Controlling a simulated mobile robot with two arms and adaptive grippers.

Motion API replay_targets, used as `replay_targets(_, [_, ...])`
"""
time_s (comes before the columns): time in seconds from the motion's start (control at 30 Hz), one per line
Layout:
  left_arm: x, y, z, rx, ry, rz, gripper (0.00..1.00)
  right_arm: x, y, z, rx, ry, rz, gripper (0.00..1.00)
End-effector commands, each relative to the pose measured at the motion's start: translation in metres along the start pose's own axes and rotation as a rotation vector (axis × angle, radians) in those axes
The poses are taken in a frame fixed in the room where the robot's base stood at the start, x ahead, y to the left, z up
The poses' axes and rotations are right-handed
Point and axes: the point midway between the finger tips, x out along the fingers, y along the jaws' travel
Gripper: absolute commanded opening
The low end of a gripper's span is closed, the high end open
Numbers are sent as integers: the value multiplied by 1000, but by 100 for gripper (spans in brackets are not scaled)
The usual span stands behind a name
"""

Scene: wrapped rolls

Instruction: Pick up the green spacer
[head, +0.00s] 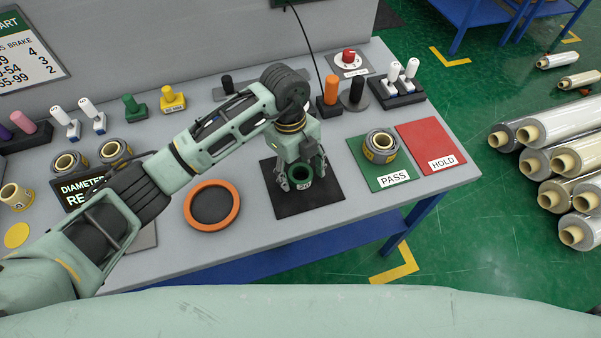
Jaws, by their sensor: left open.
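The green spacer (301,183) is a short dark green ring with a pale label, standing on a black mat (316,206) near the bench's front edge. My left gripper (302,179) comes down over it from above. Its fingers are open, one on each side of the spacer. I cannot tell whether they touch it. The gripper's palm and fingers hide part of the spacer's back. My right gripper is not in this view.
An orange-rimmed round dish (228,221) lies left of the mat. To the right are a green PASS mat (362,172) bearing a wrapped roll (380,147) and a red HOLD mat (429,140). Orange (331,89) and black (356,91) upright handles stand behind the gripper.

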Motion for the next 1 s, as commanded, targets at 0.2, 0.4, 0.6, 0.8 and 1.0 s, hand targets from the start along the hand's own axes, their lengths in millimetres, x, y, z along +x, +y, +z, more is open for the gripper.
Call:
replay_targets(0.2, [0, 0, 0, 0, 0, 0, 44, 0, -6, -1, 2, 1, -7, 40])
replay_targets(0.4, [0, 0, 0, -1, 0, 1, 26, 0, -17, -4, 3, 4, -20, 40])
replay_targets(0.6, [0, 0, 0, -1, 0, 1, 21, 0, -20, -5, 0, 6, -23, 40])
replay_targets(0.8, [-4, 0, 0, -1, -1, 0, 21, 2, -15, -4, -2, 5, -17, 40])
replay_targets(1.0, [-26, -1, -2, 0, -3, -3, 21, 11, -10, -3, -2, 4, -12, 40])
